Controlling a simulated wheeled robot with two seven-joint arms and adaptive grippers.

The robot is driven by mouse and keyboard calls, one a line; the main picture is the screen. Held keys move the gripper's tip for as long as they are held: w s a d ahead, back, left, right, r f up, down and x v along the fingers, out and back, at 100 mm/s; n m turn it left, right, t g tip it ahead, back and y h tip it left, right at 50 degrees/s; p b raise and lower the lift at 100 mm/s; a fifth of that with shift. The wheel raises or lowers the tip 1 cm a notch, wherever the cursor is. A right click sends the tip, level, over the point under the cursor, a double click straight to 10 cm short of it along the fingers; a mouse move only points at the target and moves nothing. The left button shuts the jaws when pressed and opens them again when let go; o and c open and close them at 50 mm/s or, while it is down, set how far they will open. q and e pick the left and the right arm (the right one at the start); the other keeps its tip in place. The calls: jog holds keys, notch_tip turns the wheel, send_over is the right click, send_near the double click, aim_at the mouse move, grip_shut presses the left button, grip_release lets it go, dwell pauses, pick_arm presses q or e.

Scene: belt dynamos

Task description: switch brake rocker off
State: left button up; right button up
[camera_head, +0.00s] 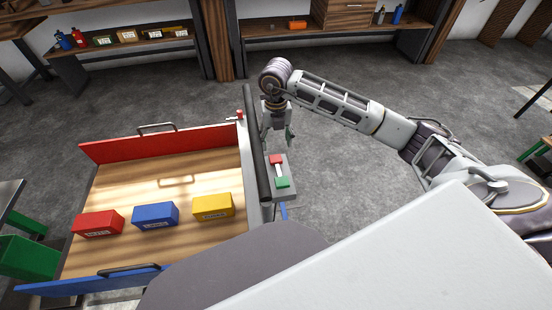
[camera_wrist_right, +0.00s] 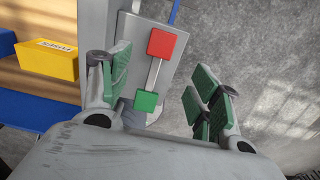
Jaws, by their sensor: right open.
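The brake rocker (camera_head: 279,171) is a grey plate with a red pad and a green pad joined by a thin rod, mounted on the side of the belt bench. In the right wrist view its red pad (camera_wrist_right: 162,42) is at the top and its green pad (camera_wrist_right: 146,101) is nearer to me. My right gripper (camera_head: 277,137) is just beyond the red end in the head view. In the right wrist view the gripper (camera_wrist_right: 160,92) is open and empty, its green-padded fingers on either side of the rocker's line. Whether it touches the rocker cannot be told. My left gripper is not in view.
A wooden bench surface (camera_head: 170,182) carries a red box (camera_head: 98,224), a blue box (camera_head: 155,215) and a yellow box (camera_head: 213,206). A dark roller bar (camera_head: 256,150) runs along its right edge. Open grey floor lies right of the rocker.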

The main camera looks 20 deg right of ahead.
aim_at(276, 160)
notch_tip(276, 160, down, 9)
jog(key=shift+r+b, duration=0.1)
jog(key=shift+b, duration=0.25)
jog(key=shift+f, duration=0.55)
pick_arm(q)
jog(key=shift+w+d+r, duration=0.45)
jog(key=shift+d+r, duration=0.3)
pick_arm(e)
jog(key=shift+f, duration=0.15)
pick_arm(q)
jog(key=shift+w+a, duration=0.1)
pick_arm(e)
jog(key=shift+c, duration=0.3)
